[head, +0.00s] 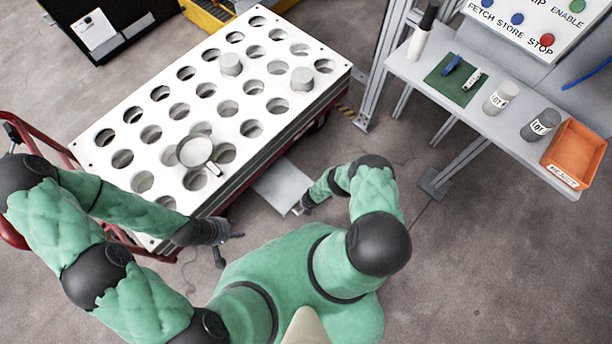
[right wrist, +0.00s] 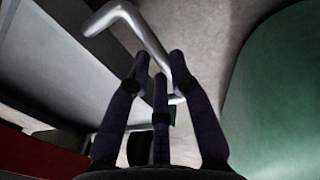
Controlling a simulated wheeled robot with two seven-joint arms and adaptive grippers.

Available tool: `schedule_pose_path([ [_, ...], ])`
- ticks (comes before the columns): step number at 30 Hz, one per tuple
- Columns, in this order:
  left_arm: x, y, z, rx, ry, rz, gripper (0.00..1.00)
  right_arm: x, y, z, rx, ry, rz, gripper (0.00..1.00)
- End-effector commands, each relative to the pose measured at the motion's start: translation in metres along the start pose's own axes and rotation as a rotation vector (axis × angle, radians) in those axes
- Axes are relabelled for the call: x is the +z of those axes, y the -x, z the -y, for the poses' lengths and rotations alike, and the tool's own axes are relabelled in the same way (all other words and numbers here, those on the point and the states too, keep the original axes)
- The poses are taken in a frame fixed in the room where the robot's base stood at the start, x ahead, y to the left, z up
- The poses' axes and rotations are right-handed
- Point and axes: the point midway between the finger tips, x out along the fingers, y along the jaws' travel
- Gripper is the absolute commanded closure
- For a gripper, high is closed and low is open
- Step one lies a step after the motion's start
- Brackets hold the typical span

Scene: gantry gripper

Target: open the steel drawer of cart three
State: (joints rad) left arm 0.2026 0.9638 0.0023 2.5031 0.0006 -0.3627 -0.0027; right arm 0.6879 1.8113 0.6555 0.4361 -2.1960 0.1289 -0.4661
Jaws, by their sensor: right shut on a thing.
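The cart (head: 200,110) has a white top with rows of round holes. A grey steel drawer (head: 284,184) sticks out from its near long side, low down, toward my body. My right gripper (head: 303,207) is at the drawer's front edge, partly hidden by my arm. In the right wrist view my right gripper (right wrist: 162,62) is shut on the silver bar handle (right wrist: 148,38) of the drawer, its fingers around the bar's end. My left gripper (head: 228,246) is empty beside the cart's near corner, fingers apart.
A side table (head: 440,75) at right holds a green mat (head: 453,80), labelled cylinders (head: 501,97) and an orange bin (head: 574,153). Floor right of the drawer is clear.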

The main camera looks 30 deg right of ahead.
Motion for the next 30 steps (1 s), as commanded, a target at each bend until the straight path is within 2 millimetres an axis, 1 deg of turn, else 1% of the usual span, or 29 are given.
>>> schedule_pose_path([
  [4,0.000,0.000,0.000,0.000,0.000,0.000,0.60,0.000,0.000,0.000,0.000,0.000,0.000,1.00],
  [5,0.000,0.000,0.000,0.000,0.000,0.000,0.60,0.000,0.000,0.000,0.000,0.000,0.000,0.73],
  [6,0.000,0.000,0.000,0.000,0.000,0.000,0.60,0.000,0.000,0.000,0.000,0.000,0.000,0.61],
  [7,0.000,0.000,0.000,0.000,0.000,0.000,0.60,0.000,0.000,0.000,0.000,0.000,0.000,0.54],
  [20,0.000,0.000,0.000,0.000,0.000,0.000,0.60,0.001,0.002,-0.001,0.000,0.000,0.001,0.54],
  [25,0.000,0.000,0.000,0.000,0.000,0.000,0.60,0.002,0.010,-0.001,0.000,0.001,0.002,0.54],
  [30,0.000,0.000,0.000,0.000,0.000,0.000,0.60,0.001,0.024,-0.001,0.000,0.000,0.002,0.54],
])
